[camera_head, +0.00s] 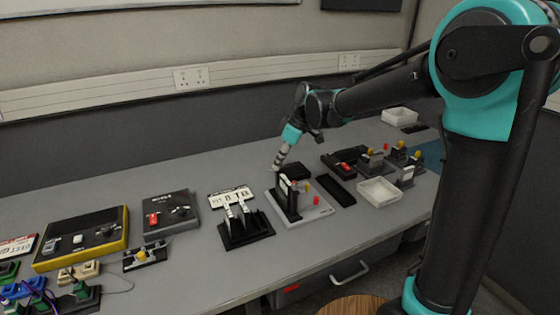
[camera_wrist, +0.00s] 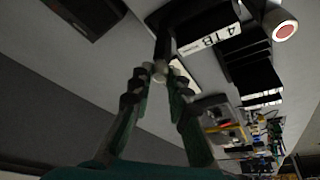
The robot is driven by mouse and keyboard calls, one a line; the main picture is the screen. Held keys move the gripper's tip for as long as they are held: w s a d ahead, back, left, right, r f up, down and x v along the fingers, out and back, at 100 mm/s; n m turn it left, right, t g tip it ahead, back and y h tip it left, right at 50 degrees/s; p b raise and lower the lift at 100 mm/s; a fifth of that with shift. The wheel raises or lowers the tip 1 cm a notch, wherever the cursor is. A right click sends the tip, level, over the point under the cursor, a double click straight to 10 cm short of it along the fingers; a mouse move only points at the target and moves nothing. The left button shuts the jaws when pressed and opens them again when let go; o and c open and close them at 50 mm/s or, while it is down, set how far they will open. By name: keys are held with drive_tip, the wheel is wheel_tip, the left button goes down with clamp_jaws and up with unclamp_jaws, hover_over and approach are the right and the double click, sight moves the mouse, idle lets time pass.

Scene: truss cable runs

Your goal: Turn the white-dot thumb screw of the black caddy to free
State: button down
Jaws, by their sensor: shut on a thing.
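The black caddy (camera_head: 290,204) stands upright on a light grey base plate (camera_head: 314,212) in the middle of the bench in the head view. In the wrist view the caddy (camera_wrist: 164,40) is at top centre, with a white label reading 4TB. My gripper (camera_head: 277,166) reaches down behind the caddy from the far side. In the wrist view my gripper (camera_wrist: 160,78) has its fingertips closed around a small pale knob (camera_wrist: 160,68) at the caddy's end, seemingly the thumb screw. Its white dot cannot be made out, and the fingertips partly hide it.
A black stand with white plates (camera_head: 245,229) is to the left. A white tray (camera_head: 379,192) and black fixtures (camera_head: 343,161) are to the right. Bare bench lies in front.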

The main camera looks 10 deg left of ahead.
drive_tip(key=c, duration=1.4)
unclamp_jaws()
drive_tip(key=shift+c, duration=0.2)
drive_tip(key=shift+r, duration=0.1)
drive_tip(key=v, duration=1.1)
drive_tip(key=shift+d+r, duration=0.15)
drive_tip(key=shift+r, duration=0.25)
drive_tip(key=s+d+f+m+t+h, duration=0.1)
drive_tip(key=s+d+f+m, duration=0.2)
drive_tip(key=d+f, duration=0.2)
drive_tip(key=s+d+f+m+t+h, duration=0.1)
drive_tip(key=s+d+f+m, duration=0.2)
drive_tip(key=d+f, duration=0.3)
drive_tip(key=s+d+f+m+h, duration=0.1)
drive_tip(key=s+d+f+m, duration=0.2)
drive_tip(key=d, duration=0.9)
drive_tip(key=shift+s+d+f+m+t, duration=0.1)
drive_tip(key=shift+d+f+m+t, duration=0.1)
drive_tip(key=shift+f+m, duration=0.5)
drive_tip(key=shift+s+d+f+m+t, duration=0.15)
drive_tip(key=shift+f+m, duration=0.25)
drive_tip(key=shift+f, duration=0.6)
drive_tip(key=s+d+f+m+h, duration=0.1)
drive_tip(key=s+d+f+m, duration=0.3)
drive_tip(key=s+d+f, duration=0.3)
drive_tip(key=shift+s+d+m+t+h, duration=0.2)
drive_tip(key=shift+s+m+t+h, duration=0.15)
drive_tip(key=shift+s, duration=0.3)
